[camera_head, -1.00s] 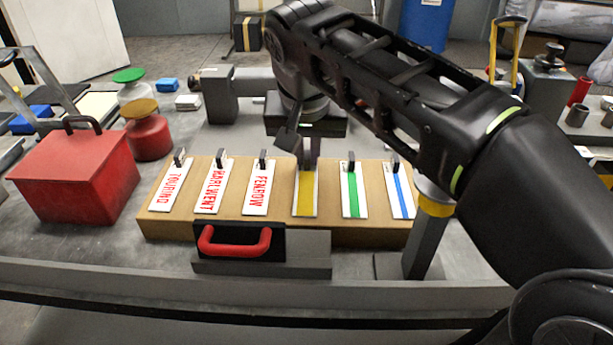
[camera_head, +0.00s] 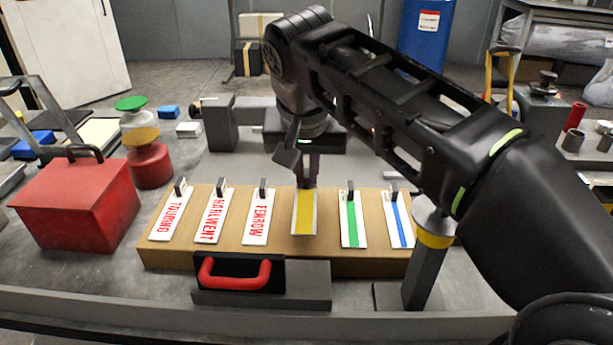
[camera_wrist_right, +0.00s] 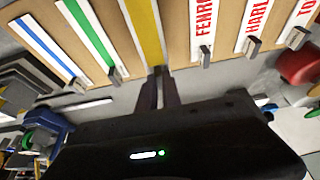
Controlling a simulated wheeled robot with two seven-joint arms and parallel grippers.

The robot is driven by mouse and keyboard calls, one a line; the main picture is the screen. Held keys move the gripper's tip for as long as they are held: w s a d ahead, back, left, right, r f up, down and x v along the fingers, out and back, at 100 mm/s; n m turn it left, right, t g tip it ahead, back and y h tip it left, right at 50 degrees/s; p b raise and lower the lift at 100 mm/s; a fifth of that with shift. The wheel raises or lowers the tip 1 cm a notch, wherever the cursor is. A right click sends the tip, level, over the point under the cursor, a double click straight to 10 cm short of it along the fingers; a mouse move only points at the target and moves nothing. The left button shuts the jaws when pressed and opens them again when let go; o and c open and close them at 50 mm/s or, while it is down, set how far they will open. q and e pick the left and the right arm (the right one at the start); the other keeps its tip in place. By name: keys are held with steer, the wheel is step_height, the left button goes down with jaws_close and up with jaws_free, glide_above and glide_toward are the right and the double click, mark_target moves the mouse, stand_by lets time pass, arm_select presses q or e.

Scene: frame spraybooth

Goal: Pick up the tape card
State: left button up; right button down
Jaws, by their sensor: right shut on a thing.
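A white card with a yellow stripe (camera_head: 303,213) is in the row of cards on the tan board. It also shows at the top of the wrist view (camera_wrist_right: 146,28). My right gripper (camera_head: 308,182) is shut on this yellow-striped card by the dark tab at its far end, and the fingers also show in the wrist view (camera_wrist_right: 158,82). The card sits slightly higher than its neighbours and seems just off the board. A green-striped card (camera_head: 352,222) and a blue-striped card (camera_head: 399,222) lie to its right. My left gripper is not in view.
Lettered cards reading FENROW (camera_head: 259,218), HARLWENT (camera_head: 214,216) and TOURING (camera_head: 171,215) lie left on the tan board (camera_head: 180,258). A red-handled block (camera_head: 236,274) stands in front. A red box (camera_head: 75,205) is left, a grey post (camera_head: 425,275) right.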

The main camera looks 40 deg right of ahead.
steer(key=w+a+p, duration=0.1)
steer(key=a, duration=0.1)
steer(key=w+a+r+p, duration=0.1)
steer(key=w+a, duration=0.3)
steer(key=shift+w+a+r+p, duration=0.15)
steer(key=shift+r+p, duration=0.1)
steer(key=shift+p, duration=0.15)
steer(key=w+a+p, duration=0.2)
steer(key=a, duration=0.1)
steer(key=w+a+p, duration=0.3)
steer(key=shift+w+a+f+p, duration=0.1)
steer(key=shift+w+a+p, duration=0.5)
steer(key=shift+a+p, duration=0.15)
steer(key=shift+f, duration=0.1)
